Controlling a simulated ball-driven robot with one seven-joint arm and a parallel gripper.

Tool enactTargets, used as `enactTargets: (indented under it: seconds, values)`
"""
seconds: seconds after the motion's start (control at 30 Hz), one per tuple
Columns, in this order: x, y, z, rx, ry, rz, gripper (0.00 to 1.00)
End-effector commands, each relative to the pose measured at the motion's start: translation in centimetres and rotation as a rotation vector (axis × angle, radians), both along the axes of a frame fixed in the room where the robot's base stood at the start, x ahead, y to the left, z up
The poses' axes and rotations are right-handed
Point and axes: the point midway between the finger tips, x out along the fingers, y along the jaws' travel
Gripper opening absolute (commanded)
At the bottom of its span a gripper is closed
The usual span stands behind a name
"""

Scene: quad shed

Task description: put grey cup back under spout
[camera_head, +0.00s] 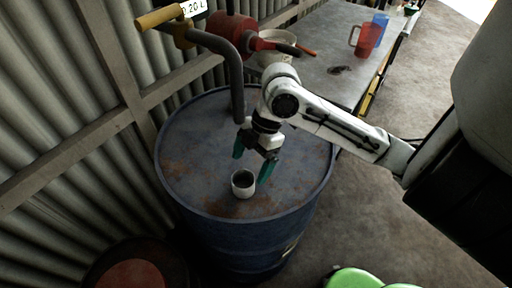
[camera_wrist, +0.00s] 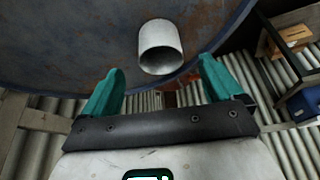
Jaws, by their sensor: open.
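The grey cup (camera_head: 243,183) stands upright on the rusty top of the blue drum (camera_head: 190,155), near its front edge. It also shows in the wrist view (camera_wrist: 160,45), ahead of and between my fingertips. My gripper (camera_head: 252,164) is open and empty, its teal fingers (camera_wrist: 160,68) pointing down just behind and above the cup.
A red pump (camera_head: 232,32) with a yellow handle (camera_head: 158,17) and a litre display stands behind the drum. A table (camera_head: 325,45) at the back holds a bowl, a red jug (camera_head: 367,42) and a blue cup. A corrugated wall closes the left. A green object (camera_head: 358,279) is at the bottom.

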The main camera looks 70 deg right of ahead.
Motion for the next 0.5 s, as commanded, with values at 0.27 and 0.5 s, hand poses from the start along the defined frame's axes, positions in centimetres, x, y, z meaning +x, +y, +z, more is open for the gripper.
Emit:
enactTargets:
  seconds: [0.27, 0.5]
  values:
    - [-0.8, -1.4, 3.7, -0.002, 0.001, 0.001, 0.93]
    - [-0.9, -1.5, 4.4, -0.001, 0.001, 0.000, 0.93]
